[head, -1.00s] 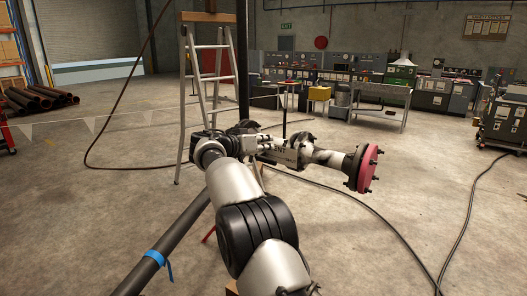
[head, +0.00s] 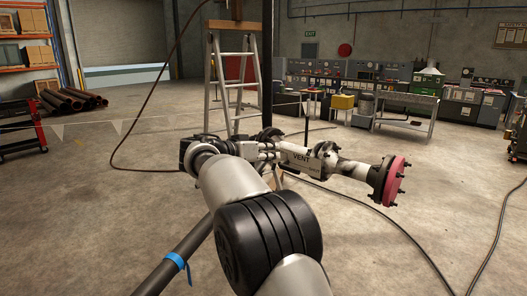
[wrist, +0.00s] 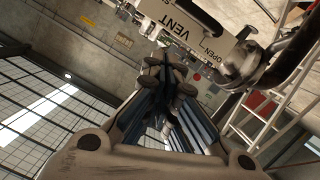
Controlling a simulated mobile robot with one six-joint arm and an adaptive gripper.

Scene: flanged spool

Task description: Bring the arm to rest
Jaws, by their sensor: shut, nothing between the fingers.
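My gripper (wrist: 165,78) shows in the wrist view, pointing up the picture, with its fingertips together and nothing between them. The flanged spool (head: 350,170) stands past my arm in the head view, with a red-faced flange (head: 393,181) ringed by studs at its right end. A white plate marked VENT (head: 300,157) sits to its left. In the wrist view the VENT plate (wrist: 190,32), also marked OPEN, crosses the top beyond the fingertips. My arm (head: 230,190) reaches forward from the bottom of the head view and hides part of the pipework; its gripper is hard to make out there.
A stepladder (head: 236,85) stands behind the pipework. A dark pipe with blue tape (head: 177,260) slants at lower left. Cables (head: 430,260) lie on the floor at right. A red tool cart (head: 20,125) stands at far left. Open concrete floor (head: 90,210) lies left.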

